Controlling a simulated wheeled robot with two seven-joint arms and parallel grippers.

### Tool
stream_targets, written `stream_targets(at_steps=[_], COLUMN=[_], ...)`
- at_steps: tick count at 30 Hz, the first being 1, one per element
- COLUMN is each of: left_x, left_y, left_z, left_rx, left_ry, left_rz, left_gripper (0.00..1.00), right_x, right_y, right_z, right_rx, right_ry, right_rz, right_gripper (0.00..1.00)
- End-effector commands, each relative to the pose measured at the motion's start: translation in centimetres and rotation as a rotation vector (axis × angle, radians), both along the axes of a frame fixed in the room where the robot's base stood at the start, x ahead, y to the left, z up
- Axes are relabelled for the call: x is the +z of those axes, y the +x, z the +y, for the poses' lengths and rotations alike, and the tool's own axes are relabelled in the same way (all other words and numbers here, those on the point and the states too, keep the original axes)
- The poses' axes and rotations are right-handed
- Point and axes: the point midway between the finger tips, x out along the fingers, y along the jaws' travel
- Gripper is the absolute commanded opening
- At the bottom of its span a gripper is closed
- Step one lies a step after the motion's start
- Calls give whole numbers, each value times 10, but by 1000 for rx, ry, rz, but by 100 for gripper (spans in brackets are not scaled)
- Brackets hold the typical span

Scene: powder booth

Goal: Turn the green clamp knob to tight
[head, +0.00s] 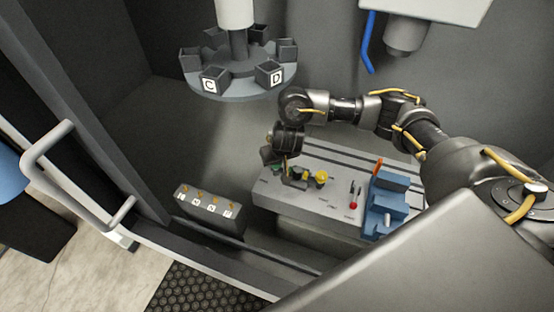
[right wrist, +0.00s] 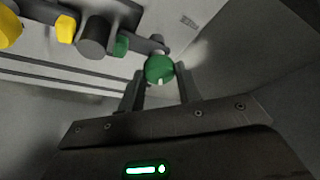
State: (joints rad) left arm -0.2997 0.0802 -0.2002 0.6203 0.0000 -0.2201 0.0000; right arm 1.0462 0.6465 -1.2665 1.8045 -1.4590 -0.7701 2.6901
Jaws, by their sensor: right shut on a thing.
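The green clamp knob (right wrist: 159,69) is round, with a small white mark on its near side. It sits at the end of a dark bar on the grey table (head: 330,197). My right gripper (right wrist: 161,84) is shut on the knob, one finger on each side of it. In the head view my right gripper (head: 274,158) is at the table's left end and mostly hides the knob. I cannot read the knob's setting from these frames. My left gripper is in neither view.
Beside the knob are a smaller green part (right wrist: 121,46), a dark cylinder (right wrist: 93,36) and yellow parts (right wrist: 66,29). A blue vise (head: 381,217) stands right on the table. A switch box (head: 208,210) stands front left. A carousel (head: 232,90) hangs above.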

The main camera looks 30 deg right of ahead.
Motion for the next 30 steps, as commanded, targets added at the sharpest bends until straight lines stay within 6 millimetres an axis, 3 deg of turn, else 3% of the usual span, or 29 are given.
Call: stream_targets(at_steps=[16, 17, 21, 30], left_x=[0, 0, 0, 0], left_y=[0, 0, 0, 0], left_z=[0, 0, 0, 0], left_rx=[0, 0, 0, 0], left_ry=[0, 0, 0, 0], left_rz=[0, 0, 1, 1], left_gripper=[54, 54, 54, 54], right_x=[0, 0, 0, 1], right_y=[0, 0, 0, 1], right_z=[0, 0, 0, 1], right_rx=[-26, -26, -25, -22], right_ry=[1, 1, 0, 2], right_rz=[0, 0, 0, 0], right_gripper=[11, 36, 55, 56])
